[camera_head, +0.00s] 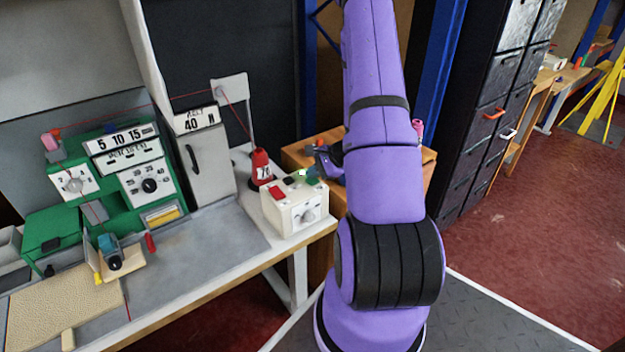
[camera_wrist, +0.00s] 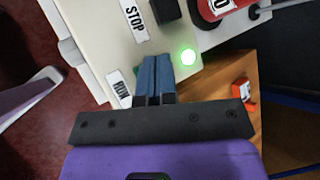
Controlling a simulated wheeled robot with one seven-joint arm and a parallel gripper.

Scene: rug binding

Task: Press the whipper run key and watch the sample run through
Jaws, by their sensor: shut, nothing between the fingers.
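The white control box (camera_head: 295,212) stands at the right end of the bench, with a red key (camera_head: 277,192) on top. In the wrist view its pale top (camera_wrist: 95,45) carries a STOP label (camera_wrist: 133,20) and a RUN label (camera_wrist: 120,88). A round green lamp (camera_wrist: 188,57) glows there. My gripper (camera_wrist: 151,62) has its blue fingers shut together, over the box top beside the RUN label. A sliver of green (camera_wrist: 135,71) shows beside the fingers, which mostly hide it; contact cannot be told. The green machine (camera_head: 130,165) and beige sample (camera_head: 65,300) are at left.
A red thread cone (camera_head: 262,168) stands behind the box, with a thread running up and left. A grey cabinet (camera_head: 205,165) is beside the machine. A wooden surface (camera_wrist: 225,85) with a small orange-red item (camera_wrist: 241,90) lies beside the box. Red floor is open at right.

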